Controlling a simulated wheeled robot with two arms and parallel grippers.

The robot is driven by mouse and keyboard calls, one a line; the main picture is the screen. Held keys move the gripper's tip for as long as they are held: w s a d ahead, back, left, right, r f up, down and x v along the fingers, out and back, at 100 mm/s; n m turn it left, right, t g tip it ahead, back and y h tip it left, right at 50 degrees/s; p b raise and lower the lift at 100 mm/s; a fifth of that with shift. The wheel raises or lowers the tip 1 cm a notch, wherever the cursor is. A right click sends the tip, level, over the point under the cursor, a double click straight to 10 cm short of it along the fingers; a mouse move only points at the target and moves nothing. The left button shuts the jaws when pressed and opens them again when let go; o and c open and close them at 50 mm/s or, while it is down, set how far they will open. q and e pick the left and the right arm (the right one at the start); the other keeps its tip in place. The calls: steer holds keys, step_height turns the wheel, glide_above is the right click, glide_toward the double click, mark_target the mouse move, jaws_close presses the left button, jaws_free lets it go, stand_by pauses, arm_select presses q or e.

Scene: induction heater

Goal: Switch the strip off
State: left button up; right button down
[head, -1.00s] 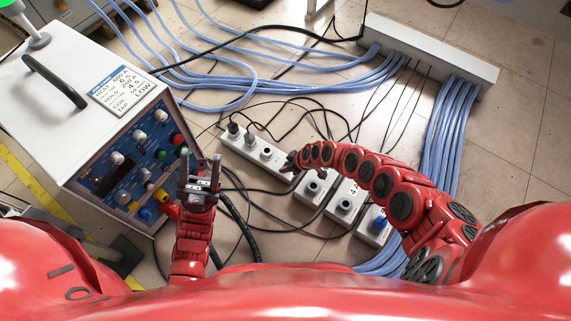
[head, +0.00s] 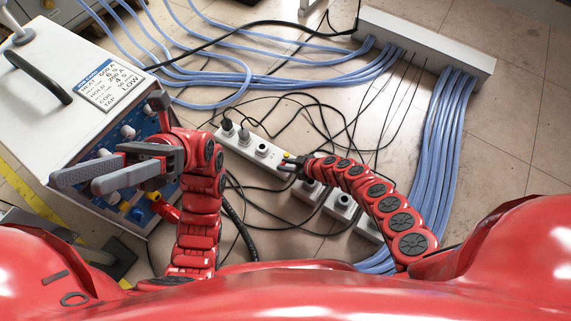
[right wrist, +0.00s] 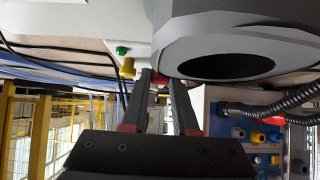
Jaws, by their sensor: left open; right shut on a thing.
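The white power strip (head: 249,151) lies on the floor in the middle of the head view, with black plugs in its left sockets. My right gripper (head: 284,163) is at the strip's right end, beside a small yellow and green part (head: 289,156). In the right wrist view, my right gripper (right wrist: 160,82) is shut on a small red piece (right wrist: 160,80), mostly hidden by the fingertips. A green knob (right wrist: 122,50) and a yellow knob (right wrist: 128,68) stand just left of it. My left gripper (head: 100,177) is open and empty, raised in front of the heater's panel.
The induction heater (head: 62,90) stands at the left, its knobbed panel partly hidden by my left gripper. More white socket blocks (head: 340,207) lie right of the strip, partly behind my right arm. Black cables and blue hoses (head: 450,140) cross the floor. A grey trunking box (head: 425,45) is behind.

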steer(key=shift+f, duration=0.1)
steer(key=c, duration=1)
jaws_free()
steer(key=shift+d, duration=0.1)
steer(key=shift+o, duration=0.2)
